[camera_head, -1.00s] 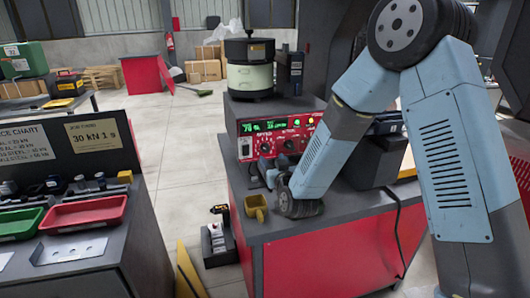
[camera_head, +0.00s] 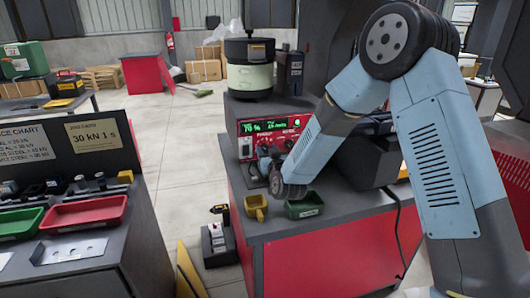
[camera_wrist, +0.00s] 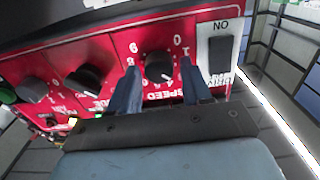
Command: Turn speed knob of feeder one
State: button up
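The red feeder control panel (camera_head: 246,150) with green displays faces me on the bench in the head view. In the wrist view the panel (camera_wrist: 110,50) appears upside down. The black speed knob (camera_wrist: 159,66), with a pale pointer mark, sits beside the word SPEED and a number scale. My gripper (camera_wrist: 159,72) is open, with one blue-grey finger on each side of this knob. Gaps show between the fingers and the knob; depth contact cannot be told. In the head view my gripper (camera_head: 268,163) is at the panel's lower left, partly hiding the knobs.
A black switch (camera_wrist: 220,48) is at right. A yellow cup (camera_head: 256,207) and green tray (camera_head: 304,206) stand on the bench below my arm.

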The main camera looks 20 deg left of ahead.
jog(key=c, duration=0.7)
jog(key=shift+s+a+r, duration=0.15)
jog(key=shift+a, duration=0.3)
jog(key=shift+c, duration=0.2)
jog(key=shift+d+f+m, duration=0.2)
jog(key=shift+d+m, duration=0.1)
jog(key=shift+c, duration=0.2)
jog(key=shift+d+m, duration=0.15)
jog(key=shift+m, duration=2.45)
jog(key=shift+f, duration=0.1)
jog(key=o, duration=1)
jog(key=shift+d, duration=0.1)
jog(key=shift+o, duration=0.2)
